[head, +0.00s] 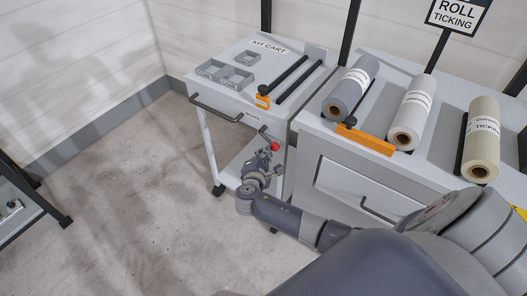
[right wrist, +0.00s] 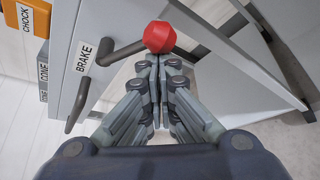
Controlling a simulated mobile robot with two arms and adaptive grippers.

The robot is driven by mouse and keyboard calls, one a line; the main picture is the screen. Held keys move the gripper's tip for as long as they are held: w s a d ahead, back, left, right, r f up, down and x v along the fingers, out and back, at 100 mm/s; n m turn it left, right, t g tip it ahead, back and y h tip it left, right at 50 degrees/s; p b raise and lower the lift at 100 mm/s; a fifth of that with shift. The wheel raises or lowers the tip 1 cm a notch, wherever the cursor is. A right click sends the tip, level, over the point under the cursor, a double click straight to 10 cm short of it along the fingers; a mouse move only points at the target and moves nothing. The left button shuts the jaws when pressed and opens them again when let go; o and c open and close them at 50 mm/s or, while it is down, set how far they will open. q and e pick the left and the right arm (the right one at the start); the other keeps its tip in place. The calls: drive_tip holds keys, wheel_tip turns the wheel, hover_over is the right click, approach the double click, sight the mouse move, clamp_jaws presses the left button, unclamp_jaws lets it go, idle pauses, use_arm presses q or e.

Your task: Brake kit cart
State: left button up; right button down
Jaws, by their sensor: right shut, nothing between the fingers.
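The kit cart (head: 225,72) is a white cart with a "KIT CART" label, beside the roll cabinet. Its brake lever ends in a red knob (head: 275,147), which also shows in the right wrist view (right wrist: 160,36). The dark lever (right wrist: 122,52) runs from the cart side near the "BRAKE" label (right wrist: 84,55). My right gripper (head: 265,153) is shut and empty, its fingertips (right wrist: 158,62) just below the knob in the right wrist view. I cannot tell whether they touch it. My left gripper is out of view.
On the cart top are grey trays (head: 232,75), an orange chock (head: 263,98) and two dark rails (head: 298,80). The cabinet (head: 335,155) at right carries three rolls (head: 408,112) and an orange block (head: 366,138). A dark-framed rack (head: 30,195) stands at left. The floor between is clear.

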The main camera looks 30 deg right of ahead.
sight(272, 145)
drive_tip(key=r+n+g+p, duration=0.1)
drive_tip(key=p, duration=0.3)
drive_tip(key=s+r+n+g+p, duration=0.1)
drive_tip(key=n+p, duration=0.1)
drive_tip(key=p, duration=0.2)
drive_tip(key=r+n+g+p, duration=0.1)
drive_tip(key=r+g+p, duration=0.1)
drive_tip(key=p, duration=0.2)
drive_tip(key=shift+s+d+h, duration=0.3)
drive_tip(key=shift+s+d, duration=0.05)
drive_tip(key=shift+d, duration=0.05)
drive_tip(key=n+g+p, duration=0.1)
drive_tip(key=r+n+p, duration=0.1)
drive_tip(key=p, duration=0.1)
drive_tip(key=shift+s+d+r+g, duration=0.1)
drive_tip(key=shift+r+g, duration=0.2)
drive_tip(key=shift+g, duration=0.1)
drive_tip(key=shift+r+p, duration=0.1)
drive_tip(key=shift+p, duration=0.2)
